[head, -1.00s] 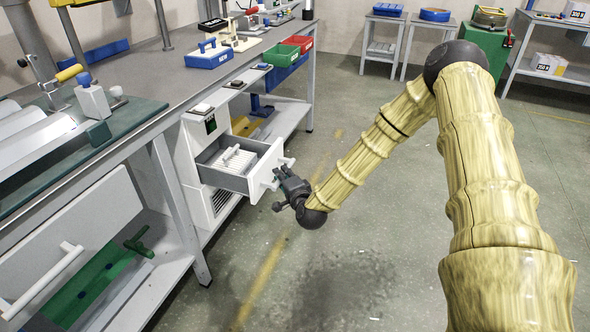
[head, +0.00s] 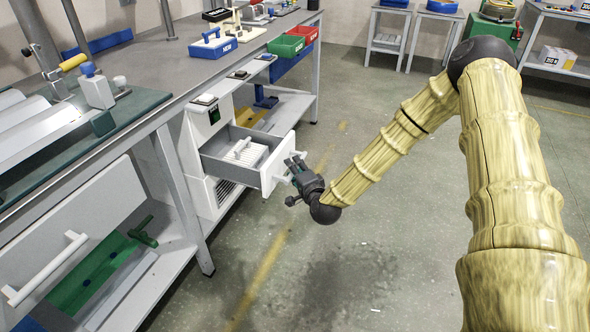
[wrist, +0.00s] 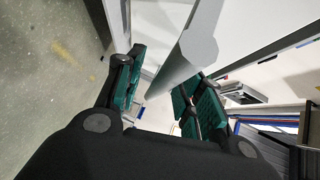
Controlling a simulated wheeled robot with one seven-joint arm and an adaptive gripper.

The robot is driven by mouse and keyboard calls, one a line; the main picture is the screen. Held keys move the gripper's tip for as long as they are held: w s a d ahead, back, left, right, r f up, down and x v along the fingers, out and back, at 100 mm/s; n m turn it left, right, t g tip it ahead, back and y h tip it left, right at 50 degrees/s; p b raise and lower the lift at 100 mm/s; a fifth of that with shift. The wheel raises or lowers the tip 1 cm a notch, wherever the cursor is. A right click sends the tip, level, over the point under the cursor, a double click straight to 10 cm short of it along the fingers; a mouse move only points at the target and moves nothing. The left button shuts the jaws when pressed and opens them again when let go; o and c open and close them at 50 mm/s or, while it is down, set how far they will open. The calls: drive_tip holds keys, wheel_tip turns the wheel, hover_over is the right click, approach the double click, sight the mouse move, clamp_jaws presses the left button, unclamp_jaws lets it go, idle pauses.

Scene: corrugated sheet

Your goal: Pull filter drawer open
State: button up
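The filter drawer (head: 262,181) is white-fronted with grey sides. It stands pulled out of a white cabinet (head: 208,122) under the bench, and its inside shows. A white ribbed filter (head: 243,153) lies in it. My gripper (head: 296,166) is at the front of the drawer, around its white handle, which the fingers partly hide in the head view. The exact contact is hard to see.
The workbench (head: 170,75) runs along the left, with a blue box (head: 213,48) on top. A bench leg (head: 180,205) stands between the drawers. The floor (head: 400,240) to the right is clear.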

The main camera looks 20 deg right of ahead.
drive_tip(key=s+r, duration=0.1)
drive_tip(key=s, duration=1.1)
drive_tip(key=shift+r, duration=0.3)
drive_tip(key=s+a+f+n+g+y, duration=0.1)
drive_tip(key=s+a+f+n+g, duration=0.35)
drive_tip(key=s+f, duration=0.35)
drive_tip(key=s+a+f+n+g+y, duration=0.1)
drive_tip(key=s+a+f+n+g, duration=0.35)
drive_tip(key=f, duration=0.55)
drive_tip(key=s+f+n+g+h, duration=0.1)
drive_tip(key=s+f+n+g, duration=0.3)
drive_tip(key=s, duration=0.9)
drive_tip(key=s+f+n+g+h, duration=0.1)
drive_tip(key=s+f+n+g, duration=0.3)
drive_tip(key=s, duration=0.8)
wheel_tip(320, 180, up, 28)
drive_tip(key=d+m+p, duration=0.1)
drive_tip(key=p, duration=2.7)
drive_tip(key=shift+s+t+p, duration=0.2)
drive_tip(key=shift+t+p, duration=0.1)
